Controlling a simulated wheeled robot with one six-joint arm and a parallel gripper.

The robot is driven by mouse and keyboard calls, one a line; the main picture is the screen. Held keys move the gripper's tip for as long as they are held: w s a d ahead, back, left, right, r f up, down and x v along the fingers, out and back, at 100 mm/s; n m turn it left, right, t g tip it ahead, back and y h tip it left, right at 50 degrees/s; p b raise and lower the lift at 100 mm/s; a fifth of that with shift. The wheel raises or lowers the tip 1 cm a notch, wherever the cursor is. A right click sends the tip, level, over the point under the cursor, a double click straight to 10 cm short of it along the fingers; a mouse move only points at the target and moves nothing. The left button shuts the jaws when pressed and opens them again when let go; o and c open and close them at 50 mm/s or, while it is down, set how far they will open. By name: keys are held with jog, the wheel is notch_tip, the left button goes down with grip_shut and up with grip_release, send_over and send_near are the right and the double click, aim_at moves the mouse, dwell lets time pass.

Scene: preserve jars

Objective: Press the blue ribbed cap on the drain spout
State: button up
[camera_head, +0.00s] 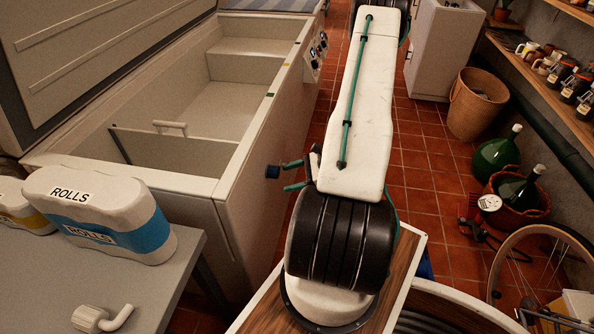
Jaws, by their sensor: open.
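A small dark blue cap (272,171) shows against the outer front wall of the open chest freezer (235,235). Its ribs are too small to make out, and I cannot see a spout behind it. My gripper (286,176) is just right of the cap, with two green fingers apart and pointing left toward it. Nothing shows between the fingers. I cannot tell whether the fingertips touch the cap. My arm hides the rest of the gripper and the floor behind it.
A grey table (60,285) at left holds bread bags (105,215) labelled ROLLS and a white elbow fitting (100,318). Red floor tiles (430,160) lie clear between.

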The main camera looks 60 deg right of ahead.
aim_at(279, 172)
jog(key=w+d+f+m+t+h, duration=0.2)
jog(key=w+d+f+m+h, duration=0.15)
jog(key=d, duration=0.25)
jog(key=shift+n, duration=0.35)
jog(key=shift+x, duration=3.1)
jog(key=shift+s+a+f, duration=0.1)
jog(key=shift+a+f, duration=0.05)
jog(key=shift+a, duration=0.05)
jog(key=c, duration=1.2)
jog(key=shift+s, duration=0.1)
jog(key=shift+s+d, duration=0.1)
jog(key=shift+s+d, duration=0.35)
jog(key=shift+s, duration=0.5)
jog(key=shift+s+d, duration=0.35)
jog(key=shift+s, duration=0.5)
jog(key=shift+s, duration=0.1)
